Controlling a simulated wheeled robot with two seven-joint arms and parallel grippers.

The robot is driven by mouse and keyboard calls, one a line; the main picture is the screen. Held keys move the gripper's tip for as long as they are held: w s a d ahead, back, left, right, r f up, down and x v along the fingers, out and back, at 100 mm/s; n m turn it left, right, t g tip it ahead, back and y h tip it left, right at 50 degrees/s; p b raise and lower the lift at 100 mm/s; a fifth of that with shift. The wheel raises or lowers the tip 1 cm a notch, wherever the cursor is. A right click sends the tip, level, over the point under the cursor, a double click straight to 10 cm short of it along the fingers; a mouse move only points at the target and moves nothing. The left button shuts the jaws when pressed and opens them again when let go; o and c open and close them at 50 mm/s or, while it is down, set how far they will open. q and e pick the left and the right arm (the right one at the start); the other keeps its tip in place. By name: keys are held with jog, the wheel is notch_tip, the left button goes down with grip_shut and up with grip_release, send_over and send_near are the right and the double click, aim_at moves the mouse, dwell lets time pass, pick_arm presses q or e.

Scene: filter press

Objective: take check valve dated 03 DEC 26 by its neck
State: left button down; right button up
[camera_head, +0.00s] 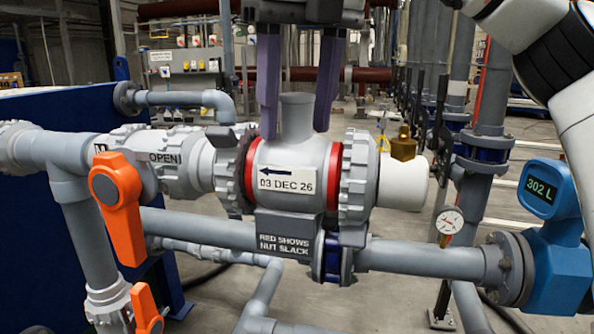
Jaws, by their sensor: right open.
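The check valve (290,152) is a grey body with a white label reading "03 DEC 26" and a black arrow pointing left. Its short neck (296,113) stands up from the top. A red ring shows at each end of the body, beside the ribbed grey union nuts. My right gripper (297,127) comes down from above with its two purple fingers apart. One finger is on each side of the neck, with a visible gap to it. The left gripper is not in view.
An orange-handled valve (115,190) marked "OPEN" sits left of the check valve. A white fitting (403,182) with a brass piece (403,145) is at right. A plate (284,238) reads "RED SHOWS NUT SLACK". A blue meter (550,190) reads "302 L".

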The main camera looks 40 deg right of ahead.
jog(key=c, duration=1.1)
jog(key=shift+r, duration=0.1)
